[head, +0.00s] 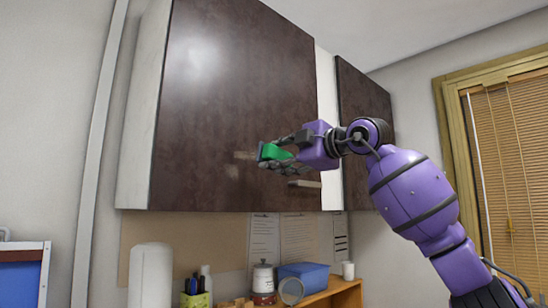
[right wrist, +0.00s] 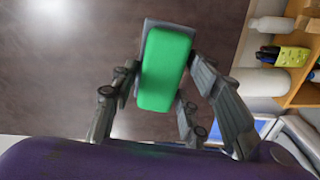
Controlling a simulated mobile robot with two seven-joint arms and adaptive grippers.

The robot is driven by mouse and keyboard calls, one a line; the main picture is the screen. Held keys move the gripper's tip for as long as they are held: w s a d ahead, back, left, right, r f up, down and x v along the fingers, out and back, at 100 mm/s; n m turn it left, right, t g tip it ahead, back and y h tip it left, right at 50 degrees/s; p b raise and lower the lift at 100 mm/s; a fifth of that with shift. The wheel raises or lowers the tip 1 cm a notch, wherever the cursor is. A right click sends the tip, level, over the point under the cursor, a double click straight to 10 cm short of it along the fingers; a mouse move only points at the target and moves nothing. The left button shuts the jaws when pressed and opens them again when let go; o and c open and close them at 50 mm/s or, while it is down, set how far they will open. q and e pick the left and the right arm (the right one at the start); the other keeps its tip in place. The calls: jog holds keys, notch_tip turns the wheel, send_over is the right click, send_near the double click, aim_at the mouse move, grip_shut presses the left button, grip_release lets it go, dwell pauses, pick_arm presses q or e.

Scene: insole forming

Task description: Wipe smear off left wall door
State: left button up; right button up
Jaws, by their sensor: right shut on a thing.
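The left wall door (head: 205,110) is a dark brown cabinet front, closed, with a pale bar handle (head: 306,184) near its lower right. A faint pale smear (head: 243,155) shows on its lower part, just left of my right gripper. My right gripper (head: 279,160) is shut on a green block with a grey face (head: 272,152), which looks like a sponge or eraser. The block also shows in the right wrist view (right wrist: 165,70), between the fingers, with the dark door behind it. I cannot tell whether it touches the door. My left gripper is not in view.
A second dark wall door (head: 362,115) hangs to the right, partly behind my right arm. Below stand a white roll (head: 150,275), a blue bin (head: 305,274), a lidded jar (head: 263,279) and a white cup (head: 348,270). A window with blinds (head: 510,170) is at right.

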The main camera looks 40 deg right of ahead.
send_near(222, 165)
jog(key=s, duration=0.2)
jog(key=shift+w+a, duration=0.15)
jog(key=shift+w, duration=1.4)
jog(key=shift+w+a, duration=0.15)
jog(key=shift+w, duration=1.45)
jog(key=shift+w+a, duration=0.1)
jog(key=shift+w, duration=0.9)
